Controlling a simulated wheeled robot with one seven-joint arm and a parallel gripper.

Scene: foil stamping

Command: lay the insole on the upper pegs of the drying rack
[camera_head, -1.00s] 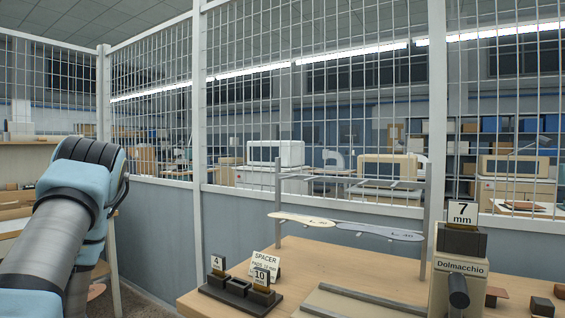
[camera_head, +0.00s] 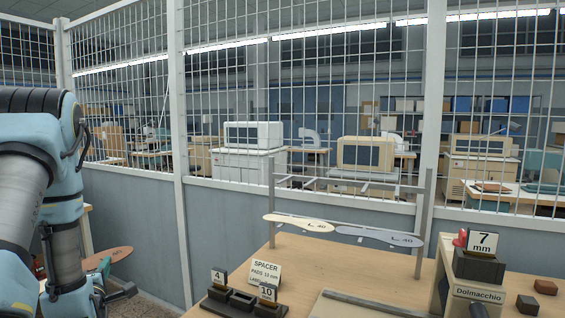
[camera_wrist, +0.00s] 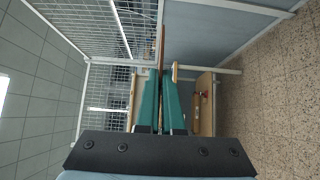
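A brown insole (camera_head: 108,260) shows at the lower left of the head view, partly hidden by my arm. My gripper (camera_head: 103,268) has green fingers there and is shut on the insole. In the wrist view the insole (camera_wrist: 161,48) appears edge-on as a thin brown strip between the fingers (camera_wrist: 161,85). The drying rack (camera_head: 421,225) stands on the bench, well to the right of my gripper. Its upper pegs (camera_head: 345,181) are bare. A cream insole (camera_head: 298,223) and a grey insole (camera_head: 380,237) lie on its lower pegs.
A spacer stand (camera_head: 243,300) with number tags and a sign (camera_head: 266,273) is in front of the rack. A Dolmacchio machine (camera_head: 468,285) stands at the right, with dark blocks (camera_head: 527,306) beside it. A mesh fence (camera_head: 310,100) runs behind the bench.

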